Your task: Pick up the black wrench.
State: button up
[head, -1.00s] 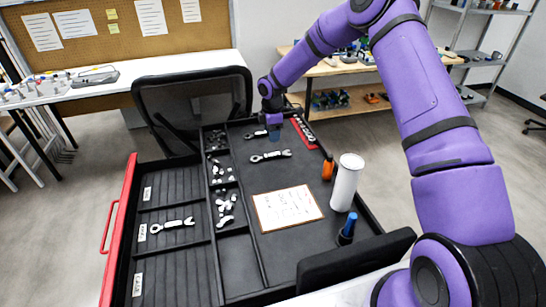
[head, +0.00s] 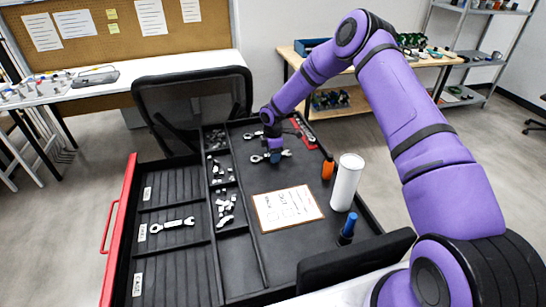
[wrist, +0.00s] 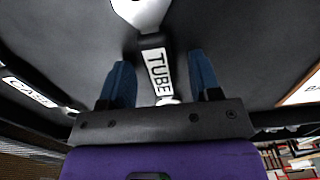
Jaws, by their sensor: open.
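A wrench with silver ends and a dark handle labelled TUBE (wrist: 157,62) lies on the black tray surface. It also shows in the head view (head: 286,153), partly hidden by my gripper. My gripper (wrist: 159,72) is open, with one blue finger on each side of the handle; in the head view my gripper (head: 275,157) is right over this wrench. Contact cannot be told. A second wrench labelled CASE (wrist: 30,92) lies to the left in the wrist view. A third wrench (head: 172,225) lies in a left compartment.
The black tray (head: 245,255) holds a paper sheet (head: 287,207), a white cylinder (head: 347,182), an orange bottle (head: 328,169) and a blue-topped item (head: 347,229). Small white parts (head: 222,205) fill a narrow compartment. A black chair (head: 195,100) stands behind.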

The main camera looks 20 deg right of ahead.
jog(key=c, duration=1)
jog(key=shift+c, duration=0.3)
jog(key=shift+r, duration=0.1)
